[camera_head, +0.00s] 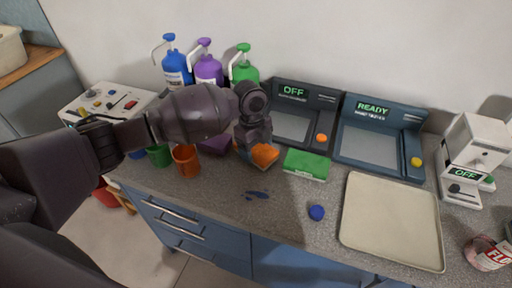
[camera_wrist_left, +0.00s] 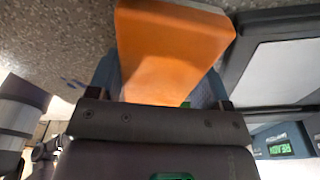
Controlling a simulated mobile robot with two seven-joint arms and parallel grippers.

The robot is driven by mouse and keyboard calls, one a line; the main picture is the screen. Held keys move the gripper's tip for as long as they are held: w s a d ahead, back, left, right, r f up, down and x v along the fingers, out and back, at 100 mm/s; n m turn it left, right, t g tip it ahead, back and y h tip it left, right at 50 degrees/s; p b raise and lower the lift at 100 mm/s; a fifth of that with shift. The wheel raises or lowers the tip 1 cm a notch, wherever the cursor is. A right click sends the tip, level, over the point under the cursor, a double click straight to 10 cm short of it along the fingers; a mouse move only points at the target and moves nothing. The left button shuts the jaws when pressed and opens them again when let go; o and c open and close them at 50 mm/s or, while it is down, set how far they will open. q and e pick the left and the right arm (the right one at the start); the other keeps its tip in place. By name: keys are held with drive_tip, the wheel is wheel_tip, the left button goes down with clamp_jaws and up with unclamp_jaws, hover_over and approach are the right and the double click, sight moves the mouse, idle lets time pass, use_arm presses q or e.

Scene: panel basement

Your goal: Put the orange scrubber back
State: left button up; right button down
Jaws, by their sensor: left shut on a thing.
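The orange scrubber (camera_head: 264,155) is at the tip of my left gripper (camera_head: 252,146), just above or on the grey speckled counter; I cannot tell which. In the left wrist view the scrubber (camera_wrist_left: 170,50) sits between the two fingers of my left gripper (camera_wrist_left: 165,88), which is shut on it. My right gripper is not in view.
Blue, purple and green pump bottles (camera_head: 209,68) stand behind. Orange and green cups (camera_head: 186,160) are left. Two panel devices (camera_head: 380,137), a beige tray (camera_head: 391,221), a blue ball (camera_head: 316,212) and a white machine (camera_head: 476,160) are right. A blue smear (camera_head: 257,194) marks the front counter.

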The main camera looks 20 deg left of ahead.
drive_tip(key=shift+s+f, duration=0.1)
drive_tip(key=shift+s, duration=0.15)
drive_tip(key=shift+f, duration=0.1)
use_arm(q)
drive_tip(key=o, duration=0.8)
drive_tip(key=shift+f, duration=0.1)
drive_tip(key=shift+o, duration=0.2)
drive_tip(key=shift+r, duration=0.3)
wheel_tip(320, 180, up, 12)
drive_tip(key=a+p, duration=0.1)
drive_tip(key=shift+w+a+f, duration=0.15)
drive_tip(key=shift+w, duration=0.15)
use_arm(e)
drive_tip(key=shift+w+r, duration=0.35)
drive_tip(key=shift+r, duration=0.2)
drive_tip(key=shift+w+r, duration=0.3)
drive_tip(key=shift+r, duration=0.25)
